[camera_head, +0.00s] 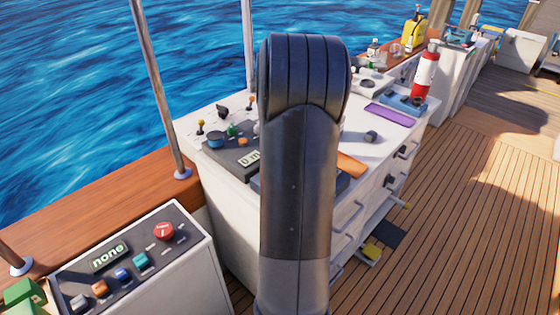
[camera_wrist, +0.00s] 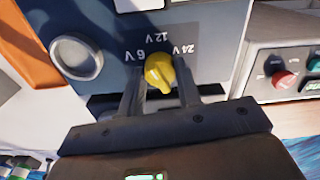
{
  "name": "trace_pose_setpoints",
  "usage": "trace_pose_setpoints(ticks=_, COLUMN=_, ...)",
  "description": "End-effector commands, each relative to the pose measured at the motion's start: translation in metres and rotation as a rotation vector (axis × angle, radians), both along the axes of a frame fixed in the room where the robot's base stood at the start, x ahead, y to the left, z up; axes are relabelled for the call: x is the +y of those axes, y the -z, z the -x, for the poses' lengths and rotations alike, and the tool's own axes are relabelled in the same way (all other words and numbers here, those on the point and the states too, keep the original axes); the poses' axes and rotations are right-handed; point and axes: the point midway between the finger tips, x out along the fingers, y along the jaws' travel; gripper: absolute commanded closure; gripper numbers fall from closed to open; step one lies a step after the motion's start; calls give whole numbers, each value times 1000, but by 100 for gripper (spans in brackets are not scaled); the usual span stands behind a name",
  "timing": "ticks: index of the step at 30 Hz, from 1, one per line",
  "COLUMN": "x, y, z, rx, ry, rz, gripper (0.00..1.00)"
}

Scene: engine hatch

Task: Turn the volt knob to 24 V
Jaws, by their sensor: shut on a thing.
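The volt knob (camera_wrist: 158,70) is a yellow knob on a dark blue panel (camera_wrist: 210,45) in the wrist view. The marks 6 V, 12 V and 24 V sit around it and read upside down, with 6 V to its left, 12 V above and 24 V at its upper right. I cannot tell which mark it points to. My gripper (camera_wrist: 160,82) is shut on the knob, one finger on each side. In the head view my arm hides the gripper and the knob.
A round grey button (camera_wrist: 76,60) lies left of the knob. In the head view, a white console (camera_head: 225,225) with drawers stands behind my arm. A control box (camera_head: 135,262) reading "none" is at lower left. Wooden deck (camera_head: 470,220) is clear at right.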

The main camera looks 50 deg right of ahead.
Motion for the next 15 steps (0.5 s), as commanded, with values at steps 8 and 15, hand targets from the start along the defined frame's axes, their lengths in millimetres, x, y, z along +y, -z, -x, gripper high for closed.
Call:
trace_pose_setpoints(ticks=8, x=0, y=-1, z=0, rx=-1, ry=261, rz=1, gripper=92)
trace_pose_setpoints(ticks=15, x=0, y=-1, z=-1, rx=-1, ry=488, rz=1, gripper=92)
